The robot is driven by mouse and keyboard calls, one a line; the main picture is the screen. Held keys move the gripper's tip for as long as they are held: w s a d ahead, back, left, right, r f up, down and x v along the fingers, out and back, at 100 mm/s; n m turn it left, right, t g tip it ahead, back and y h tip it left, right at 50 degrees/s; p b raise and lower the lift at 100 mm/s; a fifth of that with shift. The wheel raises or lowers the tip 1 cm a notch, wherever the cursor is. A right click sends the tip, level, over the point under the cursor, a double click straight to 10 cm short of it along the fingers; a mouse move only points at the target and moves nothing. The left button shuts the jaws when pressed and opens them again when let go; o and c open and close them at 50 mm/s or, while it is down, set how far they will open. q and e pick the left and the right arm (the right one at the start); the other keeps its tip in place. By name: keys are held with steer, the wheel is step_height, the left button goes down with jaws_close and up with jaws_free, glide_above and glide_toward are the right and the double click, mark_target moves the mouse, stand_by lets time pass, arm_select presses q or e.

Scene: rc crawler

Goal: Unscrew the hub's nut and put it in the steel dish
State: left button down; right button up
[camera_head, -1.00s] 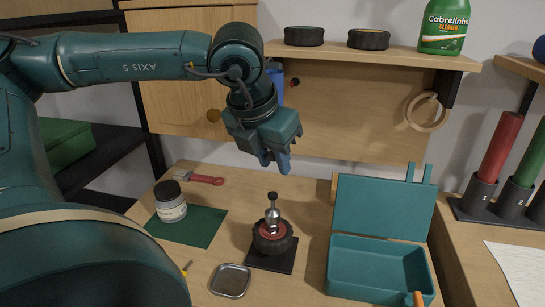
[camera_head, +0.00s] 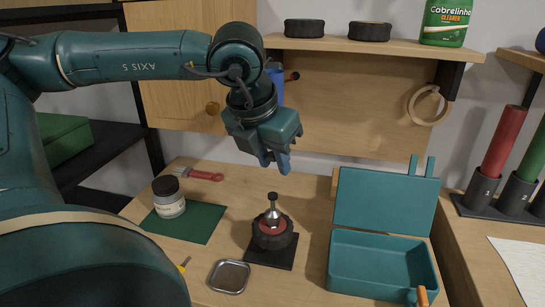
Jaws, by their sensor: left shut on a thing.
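The black wheel (camera_head: 272,238) with a red centre sits on a dark square pad (camera_head: 284,258) in the middle of the bench. A silver fitting (camera_head: 272,216) with a dark top stands upright at its hub; I cannot tell which part is the nut. The steel dish (camera_head: 230,277), a small square tray, lies front left of the wheel and looks empty. My left gripper (camera_head: 275,162) hangs fingers down above the wheel, clear of it. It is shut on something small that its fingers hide. My right gripper is not in view.
A teal open box (camera_head: 380,267) with a raised lid stands right of the wheel. A jar (camera_head: 168,197) stands on a green mat (camera_head: 195,229) to the left, with a red-handled brush (camera_head: 205,175) behind. A shelf (camera_head: 350,44) overhangs the back.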

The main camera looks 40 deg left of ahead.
arm_select(q)
steer(key=shift+f+b, duration=0.4)
steer(key=shift+b, duration=0.05)
steer(key=shift+f+n+b, duration=0.2)
steer(key=shift+n+b, duration=0.1)
steer(key=shift+b, duration=0.15)
steer(key=shift+n+y+b, duration=0.3)
steer(key=shift+n+b, duration=0.3)
steer(key=shift+b, duration=0.1)
steer(key=shift+r+n+b, duration=0.15)
steer(key=shift+n+b, duration=0.15)
steer(key=shift+n, duration=0.2)
steer(key=shift+f+n+g+y+b, duration=0.25)
steer(key=shift+n+y+b, duration=0.25)
steer(key=shift+n+b, duration=0.35)
steer(key=shift+r+n+b, duration=0.2)
steer(key=shift+n+b, duration=0.25)
